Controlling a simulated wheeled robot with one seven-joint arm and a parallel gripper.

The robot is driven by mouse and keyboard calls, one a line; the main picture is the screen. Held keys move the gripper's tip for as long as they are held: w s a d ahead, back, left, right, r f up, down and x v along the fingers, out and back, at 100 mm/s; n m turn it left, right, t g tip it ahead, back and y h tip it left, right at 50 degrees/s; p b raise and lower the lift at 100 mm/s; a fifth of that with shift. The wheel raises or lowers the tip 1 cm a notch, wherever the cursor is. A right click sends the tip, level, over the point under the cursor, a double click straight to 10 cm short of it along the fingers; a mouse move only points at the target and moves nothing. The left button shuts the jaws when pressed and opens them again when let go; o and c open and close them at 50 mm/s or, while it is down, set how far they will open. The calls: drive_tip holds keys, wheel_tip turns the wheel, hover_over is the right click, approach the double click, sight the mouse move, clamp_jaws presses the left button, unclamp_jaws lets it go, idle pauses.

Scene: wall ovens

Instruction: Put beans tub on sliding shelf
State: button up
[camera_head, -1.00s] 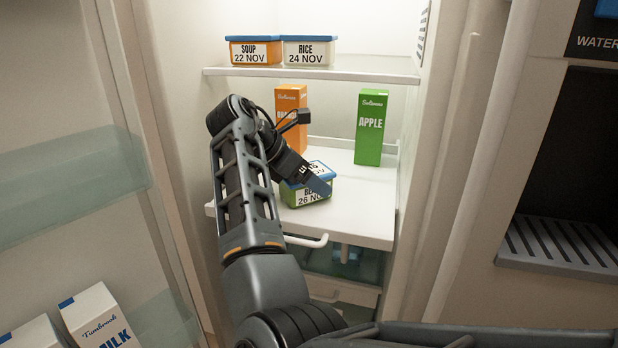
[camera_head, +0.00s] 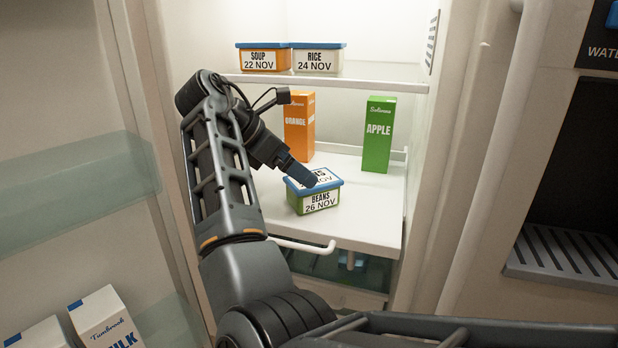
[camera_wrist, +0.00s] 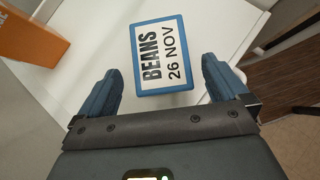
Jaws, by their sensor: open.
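The beans tub (camera_head: 318,198) is a green box with a blue lid and a white label reading BEANS 26 NOV. It rests on the white sliding shelf (camera_head: 368,215), near the front left part. In the wrist view the beans tub (camera_wrist: 162,58) lies just beyond my fingertips, lid facing the camera. My gripper (camera_head: 308,178) is at the tub's upper left in the head view, its near finger overlapping part of the lid label. In the wrist view my gripper (camera_wrist: 165,80) is open with its blue fingers apart and nothing between them.
An orange carton (camera_head: 299,125) and a green apple carton (camera_head: 378,135) stand behind on the sliding shelf. Soup (camera_head: 264,58) and rice (camera_head: 318,59) tubs sit on the upper shelf (camera_head: 330,82). The sliding shelf's right front is clear. The fridge door with milk cartons (camera_head: 105,318) is at left.

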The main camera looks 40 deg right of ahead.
drive_tip(key=shift+v, duration=2.15)
